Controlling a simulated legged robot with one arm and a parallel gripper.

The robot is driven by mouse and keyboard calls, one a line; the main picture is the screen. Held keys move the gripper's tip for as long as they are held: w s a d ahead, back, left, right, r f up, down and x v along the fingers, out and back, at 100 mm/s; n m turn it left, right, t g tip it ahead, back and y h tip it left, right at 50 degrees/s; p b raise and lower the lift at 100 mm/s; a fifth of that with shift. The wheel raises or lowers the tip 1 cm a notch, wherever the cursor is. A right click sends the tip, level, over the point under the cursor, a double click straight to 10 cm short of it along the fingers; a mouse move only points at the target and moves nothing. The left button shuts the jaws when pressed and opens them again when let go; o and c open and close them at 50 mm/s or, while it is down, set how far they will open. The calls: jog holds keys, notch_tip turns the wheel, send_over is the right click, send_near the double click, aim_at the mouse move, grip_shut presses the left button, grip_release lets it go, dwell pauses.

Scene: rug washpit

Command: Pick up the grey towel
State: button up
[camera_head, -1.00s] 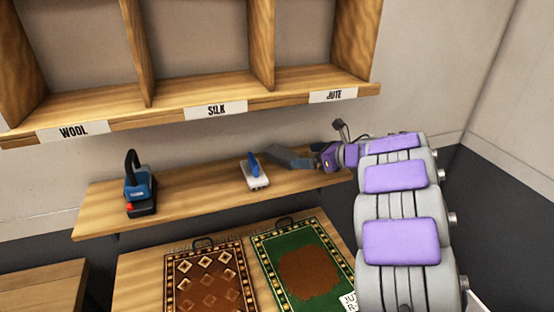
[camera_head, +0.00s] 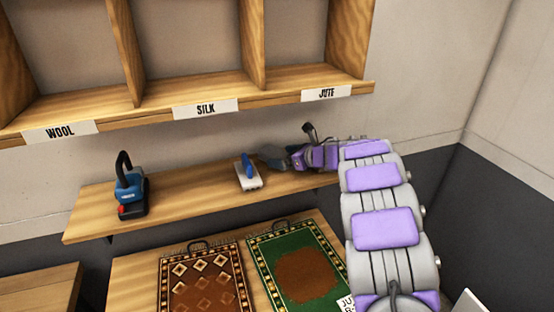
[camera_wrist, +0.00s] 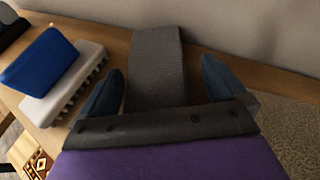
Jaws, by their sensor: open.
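The grey towel (camera_wrist: 157,62) is a folded, textured strip lying on the wall shelf in the wrist view. In the head view it shows as a small grey shape (camera_head: 271,154) right of the brush. My gripper (camera_wrist: 162,70) is open, with one dark blue finger on each side of the towel's near part. A gap shows between the towel and each finger, wider on the right. The towel's near end is hidden behind my gripper's dark palm. In the head view my gripper (camera_head: 291,160) reaches in from the right and covers part of the towel.
A white brush with a blue handle (camera_head: 248,173) lies just left of the towel. A blue and black tool (camera_head: 131,190) stands farther left on the shelf (camera_head: 190,197). Labelled cubbies (camera_head: 205,108) hang above. Brown (camera_head: 202,278) and green (camera_head: 305,265) rug samples lie below.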

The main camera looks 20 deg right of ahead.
jog(key=shift+s+d+f, duration=0.1)
jog(key=shift+d+f, duration=0.05)
jog(key=shift+d, duration=0.25)
jog(key=shift+c, duration=0.3)
jog(key=shift+a, duration=0.6)
jog(key=c, duration=0.4)
jog(key=shift+a, duration=0.15)
jog(key=c, duration=0.3)
jog(key=shift+d, duration=0.25)
jog(key=c, duration=0.4)
jog(key=shift+d, duration=0.25)
